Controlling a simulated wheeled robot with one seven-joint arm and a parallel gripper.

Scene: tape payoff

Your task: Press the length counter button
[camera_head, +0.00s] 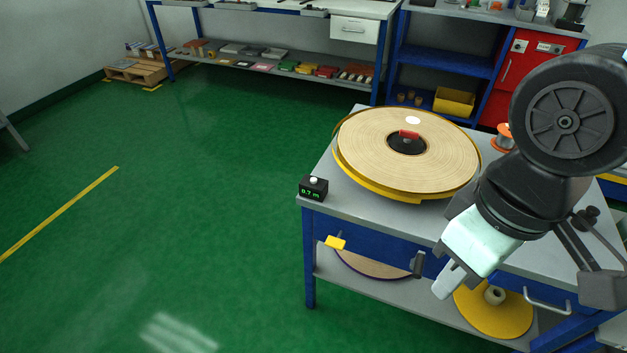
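The length counter (313,190) is a small black box at the left front corner of the grey bench top. Its green display reads 0.7 m. A pale round button (314,180) sits on its top. My gripper (446,284) hangs over the front edge of the bench, to the right of the counter and well apart from it. It points down and to the left, and nothing shows held in it. One pale finger shows clearly; the gap between the fingers does not.
A large tape roll (365,155) in a yellow-rimmed tray covers much of the bench top (345,200), close behind and right of the counter. A copper-coloured spool (504,136) stands behind my arm. Green floor left of the bench is clear.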

